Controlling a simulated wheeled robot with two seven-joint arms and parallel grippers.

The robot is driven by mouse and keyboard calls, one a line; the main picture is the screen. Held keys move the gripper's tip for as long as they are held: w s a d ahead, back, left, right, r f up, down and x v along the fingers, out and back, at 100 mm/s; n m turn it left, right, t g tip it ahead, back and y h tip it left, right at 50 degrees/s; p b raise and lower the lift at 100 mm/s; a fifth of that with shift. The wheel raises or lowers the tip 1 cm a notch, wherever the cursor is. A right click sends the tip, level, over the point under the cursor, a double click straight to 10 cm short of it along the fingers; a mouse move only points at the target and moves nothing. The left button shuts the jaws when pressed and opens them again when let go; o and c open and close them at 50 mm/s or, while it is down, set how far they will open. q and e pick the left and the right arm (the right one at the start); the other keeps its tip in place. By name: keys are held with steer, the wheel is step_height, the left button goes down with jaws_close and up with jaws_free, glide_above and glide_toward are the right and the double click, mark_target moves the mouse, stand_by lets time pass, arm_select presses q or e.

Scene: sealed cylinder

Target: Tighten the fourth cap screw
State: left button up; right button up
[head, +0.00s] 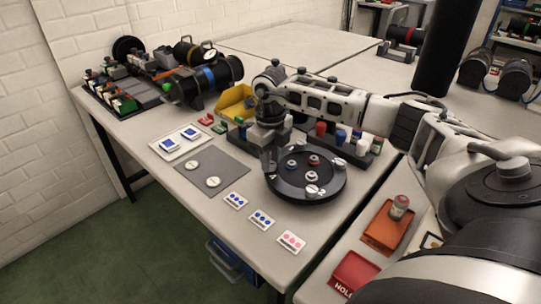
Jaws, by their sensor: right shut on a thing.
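The round black cover (290,188) lies on the bench, with white number marks near its rim. Several pale cap screws stand on it, one at the front (312,191) and one at the right (339,164). Small red and blue pieces sit near its middle. My right gripper (271,163) points down at the cover's left edge, by a mark that looks like a 4. It is shut on the cap screw there, which the fingers mostly hide. How far that screw is seated I cannot tell. My left gripper is not in view.
A grey mat (225,167) with two pale discs, a white tray (164,148) and several cards (262,219) lie left and front. A yellow bin (232,103) and a dark rack (365,157) stand behind. An orange tray (383,228) and a red tray (353,272) are right.

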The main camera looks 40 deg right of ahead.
steer(key=m, duration=0.1)
steer(key=m+p, duration=0.1)
steer(key=m, duration=0.1)
steer(key=shift+w+d+r+m, duration=0.15)
steer(key=shift+r+m, duration=0.15)
steer(key=shift+r, duration=0.1)
steer(key=shift+m+p, duration=0.35)
steer(key=shift+m, duration=1.55)
steer(key=o, duration=1)
steer(key=shift+f, duration=0.15)
step_height(320, 180, up, 16)
steer(key=b, duration=0.1)
